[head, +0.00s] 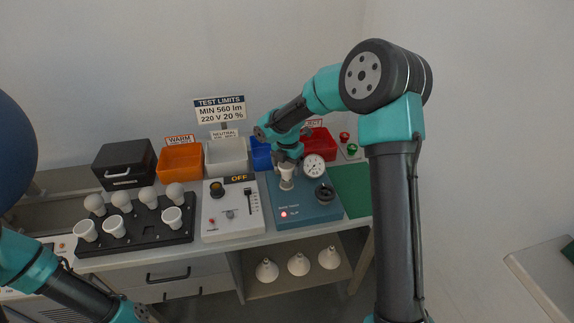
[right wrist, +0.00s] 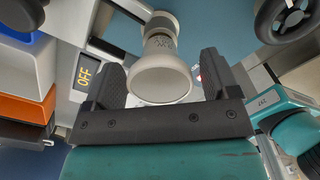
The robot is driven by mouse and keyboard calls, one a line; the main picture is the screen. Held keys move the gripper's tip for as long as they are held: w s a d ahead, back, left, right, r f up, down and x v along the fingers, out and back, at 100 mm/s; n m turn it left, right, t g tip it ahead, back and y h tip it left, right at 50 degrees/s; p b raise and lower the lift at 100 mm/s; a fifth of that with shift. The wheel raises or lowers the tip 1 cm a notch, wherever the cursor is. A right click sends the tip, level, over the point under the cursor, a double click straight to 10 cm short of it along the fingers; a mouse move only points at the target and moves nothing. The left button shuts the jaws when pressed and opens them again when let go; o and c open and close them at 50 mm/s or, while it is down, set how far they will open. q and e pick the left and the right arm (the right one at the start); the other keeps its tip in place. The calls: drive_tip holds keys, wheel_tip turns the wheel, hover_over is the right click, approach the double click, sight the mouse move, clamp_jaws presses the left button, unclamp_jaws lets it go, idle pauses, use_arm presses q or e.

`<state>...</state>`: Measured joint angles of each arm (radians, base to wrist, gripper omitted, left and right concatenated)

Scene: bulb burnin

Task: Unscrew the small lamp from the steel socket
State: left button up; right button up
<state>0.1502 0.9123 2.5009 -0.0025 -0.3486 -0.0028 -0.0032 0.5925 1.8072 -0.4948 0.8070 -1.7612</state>
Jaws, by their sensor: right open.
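The small lamp (head: 287,169) is white with a flared round face. It sits upright in the steel socket (head: 287,184) on the blue tester box (head: 312,212). In the right wrist view the lamp (right wrist: 160,82) shows its round face, with the socket (right wrist: 161,28) behind it. My right gripper (head: 288,157) is over the lamp from above. Its jaws (right wrist: 162,82) are open, one finger on each side of the lamp, with gaps visible.
The tester carries a dial gauge (head: 314,165) and a black knob (head: 325,192) close to the socket. Left of it stands a white control box (head: 232,222) with an OFF display (head: 239,178). A black rack (head: 120,237) holds several bulbs. Orange (head: 180,162) and white (head: 226,157) bins stand behind.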

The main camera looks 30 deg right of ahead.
drive_tip(key=m, duration=0.6)
drive_tip(key=shift+s+d, duration=0.1)
drive_tip(key=shift+s, duration=0.05)
drive_tip(key=m, duration=0.6)
drive_tip(key=shift+s+d, duration=0.1)
drive_tip(key=shift+s, duration=0.05)
drive_tip(key=c, duration=0.8)
drive_tip(key=n, duration=0.5)
drive_tip(key=shift+n, duration=0.3)
drive_tip(key=n, duration=0.5)
drive_tip(key=shift+w+a, duration=0.3)
drive_tip(key=n, duration=0.6)
drive_tip(key=shift+w+a, duration=0.1)
drive_tip(key=shift+w, duration=0.05)
drive_tip(key=n, duration=0.6)
drive_tip(key=shift+w, duration=0.25)
